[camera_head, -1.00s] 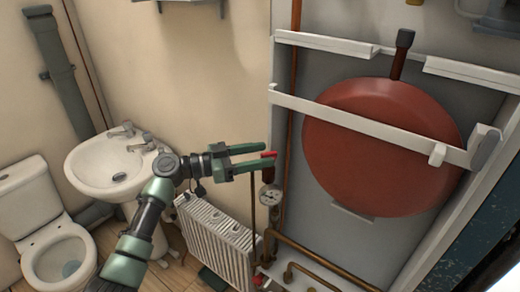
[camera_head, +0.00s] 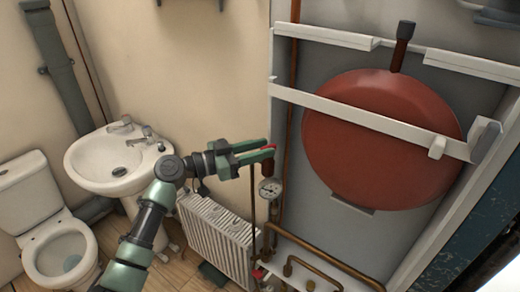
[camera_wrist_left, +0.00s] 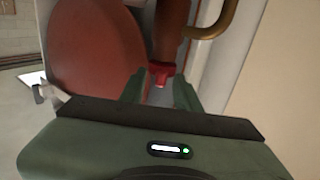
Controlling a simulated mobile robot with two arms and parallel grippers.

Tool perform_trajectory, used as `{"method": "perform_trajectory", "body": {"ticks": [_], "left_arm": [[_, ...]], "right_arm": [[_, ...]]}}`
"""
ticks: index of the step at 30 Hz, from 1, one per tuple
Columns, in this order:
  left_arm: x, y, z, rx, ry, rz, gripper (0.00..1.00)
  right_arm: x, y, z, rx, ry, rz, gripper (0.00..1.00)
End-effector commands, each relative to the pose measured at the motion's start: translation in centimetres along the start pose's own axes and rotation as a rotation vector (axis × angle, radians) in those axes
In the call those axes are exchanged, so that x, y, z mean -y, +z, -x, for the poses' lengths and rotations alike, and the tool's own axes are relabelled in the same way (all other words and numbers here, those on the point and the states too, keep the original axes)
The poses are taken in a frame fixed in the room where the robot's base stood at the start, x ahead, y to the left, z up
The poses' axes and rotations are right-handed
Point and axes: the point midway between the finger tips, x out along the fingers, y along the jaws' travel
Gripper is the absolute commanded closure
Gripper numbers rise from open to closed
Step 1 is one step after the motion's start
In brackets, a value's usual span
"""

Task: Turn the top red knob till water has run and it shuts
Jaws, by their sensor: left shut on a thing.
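The top red knob (camera_head: 268,149) sits at the upper end of a dark vertical fitting, left of the big red tank. My left gripper (camera_head: 271,151) comes in from the left and is shut on it, one finger on each side. In the head view the fingers hide most of the knob. In the left wrist view the red knob (camera_wrist_left: 160,69) shows between the two green fingertips (camera_wrist_left: 160,88). No running water can be made out. My right gripper is not in view.
A pressure gauge (camera_head: 270,189) hangs just below the knob. A lower red handle (camera_head: 259,273) sits among copper pipes (camera_head: 318,255). The red tank (camera_head: 375,140) stands behind a white bar (camera_head: 365,120). A radiator (camera_head: 215,237) and a sink (camera_head: 115,160) are to the left.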

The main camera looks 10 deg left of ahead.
Motion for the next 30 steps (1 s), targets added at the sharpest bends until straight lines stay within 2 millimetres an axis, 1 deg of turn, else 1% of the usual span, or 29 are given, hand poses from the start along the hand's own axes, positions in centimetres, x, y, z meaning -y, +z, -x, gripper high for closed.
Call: {"method": "perform_trajectory", "body": {"ticks": [4, 8, 15, 21, 25, 30], "left_arm": [[-0.4, -0.1, 0.0, -0.001, -0.109, -0.001, 1.0], [-0.7, -0.4, 0.0, -0.001, -0.211, 0.0, 1.0], [-1.1, -0.7, -0.2, -0.001, -0.379, 0.004, 1.0], [-1.2, -0.5, -0.3, 0.0, -0.474, 0.004, 1.0], [-1.2, -0.3, -0.3, -0.001, -0.511, 0.003, 1.0], [-1.2, -0.1, -0.3, 0.0, -0.532, 0.002, 1.0]], "right_arm": [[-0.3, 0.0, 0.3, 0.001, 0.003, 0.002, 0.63], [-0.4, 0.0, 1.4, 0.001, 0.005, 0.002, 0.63], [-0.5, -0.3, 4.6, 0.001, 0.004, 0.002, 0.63], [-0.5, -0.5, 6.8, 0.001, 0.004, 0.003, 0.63], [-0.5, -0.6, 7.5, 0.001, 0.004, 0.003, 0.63], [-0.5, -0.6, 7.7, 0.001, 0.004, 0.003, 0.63]]}}
